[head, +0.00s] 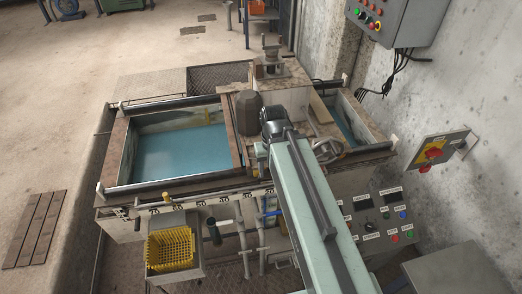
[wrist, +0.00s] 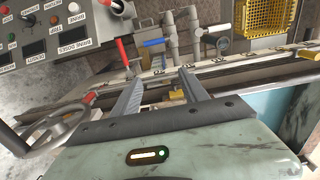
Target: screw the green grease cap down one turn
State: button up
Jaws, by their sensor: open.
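I cannot make out the green grease cap in either view. My gripper (wrist: 160,82) shows in the wrist view with its two grey fingers spread apart and nothing held between them. The fingers point towards the front rail (wrist: 225,66) of the tank machine. In the head view my arm reaches over the machine's right half and hides part of its top and front; the fingers cannot be made out there.
A blue-handled valve (wrist: 154,42) and a red lever (wrist: 122,51) stand beyond the fingers. The yellow basket (head: 170,250) hangs at the machine's front left. A handwheel (head: 327,150) is beside my arm. A dark rounded block (head: 249,104) stands right of the blue tank (head: 180,155).

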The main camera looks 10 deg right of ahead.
jog(key=w+n, duration=0.3)
jog(key=w, duration=0.2)
jog(key=w+n, duration=0.2)
jog(key=w, duration=0.3)
jog(key=w+a+n, duration=0.1)
jog(key=w+n, duration=0.2)
jog(key=w, duration=0.3)
jog(key=shift+n, duration=0.3)
notch_tip(320, 180, down, 8)
jog(key=b, duration=0.8)
jog(key=shift+s+d, duration=0.1)
jog(key=shift+s, duration=0.05)
jog(key=shift+r, duration=0.1)
grip_shut()
jog(key=shift+d, duration=0.2)
jog(key=shift+a, duration=0.15)
